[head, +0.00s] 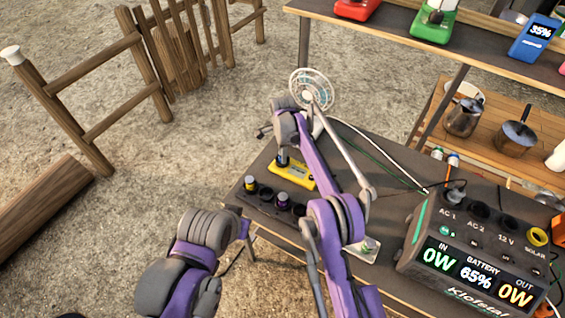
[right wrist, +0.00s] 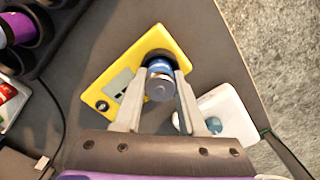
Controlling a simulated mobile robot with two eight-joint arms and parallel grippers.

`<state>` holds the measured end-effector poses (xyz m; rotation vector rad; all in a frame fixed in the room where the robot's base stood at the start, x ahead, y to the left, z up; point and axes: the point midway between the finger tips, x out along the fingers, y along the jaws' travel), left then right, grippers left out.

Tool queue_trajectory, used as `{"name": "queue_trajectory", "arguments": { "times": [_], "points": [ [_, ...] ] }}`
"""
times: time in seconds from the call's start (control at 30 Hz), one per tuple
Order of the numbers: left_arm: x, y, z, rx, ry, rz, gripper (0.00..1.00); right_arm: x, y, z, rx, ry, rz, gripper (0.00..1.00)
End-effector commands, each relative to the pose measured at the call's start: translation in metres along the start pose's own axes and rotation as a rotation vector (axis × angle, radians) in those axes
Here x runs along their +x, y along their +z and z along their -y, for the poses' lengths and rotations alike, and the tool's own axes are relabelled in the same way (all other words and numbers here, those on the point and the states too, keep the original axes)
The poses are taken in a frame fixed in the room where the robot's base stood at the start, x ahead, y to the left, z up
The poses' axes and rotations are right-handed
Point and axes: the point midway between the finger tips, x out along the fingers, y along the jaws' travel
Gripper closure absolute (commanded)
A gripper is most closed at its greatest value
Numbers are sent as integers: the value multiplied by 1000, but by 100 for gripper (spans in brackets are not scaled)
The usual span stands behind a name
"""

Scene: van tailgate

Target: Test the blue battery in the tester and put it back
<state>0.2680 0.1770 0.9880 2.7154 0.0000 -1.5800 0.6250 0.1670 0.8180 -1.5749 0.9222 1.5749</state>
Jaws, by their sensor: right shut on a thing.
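The yellow tester (head: 294,173) lies on the dark table beside a black battery rack (head: 266,196). In the right wrist view the tester (right wrist: 112,66) shows a grey display and a dark round socket. My right gripper (right wrist: 158,100) is shut on the blue battery (right wrist: 159,66), whose grey end faces the camera. The battery is at the socket; I cannot tell how deep it sits. In the head view my right gripper (head: 283,160) is small and partly hidden by its arm. My left arm is at lower left; its fingers do not show clearly.
Purple-marked batteries (head: 283,200) stand in the rack. A fan (head: 311,89) stands behind the tester. A white block with a teal round part (right wrist: 226,114) lies close to the gripper. The power station (head: 470,262) fills the table's right side, with cables behind.

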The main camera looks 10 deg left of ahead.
Motion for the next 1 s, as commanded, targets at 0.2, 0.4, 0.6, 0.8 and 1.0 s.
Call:
{"name": "queue_trajectory", "arguments": {
  "times": [0.2, 0.4, 0.6, 0.8, 1.0],
  "points": [
    [0, 0, 0, 0, 0, 0, 100, 2, 0, 0, 0, 0, 0, 100],
    [0, 0, 0, 0, 0, 0, 100, 3, 0, 0, 0, 0, 0, 42],
    [0, 0, 0, 0, 0, 1, 100, 3, 0, 0, 0, 0, 0, 25],
    [0, 0, 0, 0, 0, 1, 100, 3, 0, 0, 0, 0, 0, 25],
    [0, 0, 0, 0, 0, 0, 100, -11, 0, 0, 0, 0, 0, 25]
  ]
}}
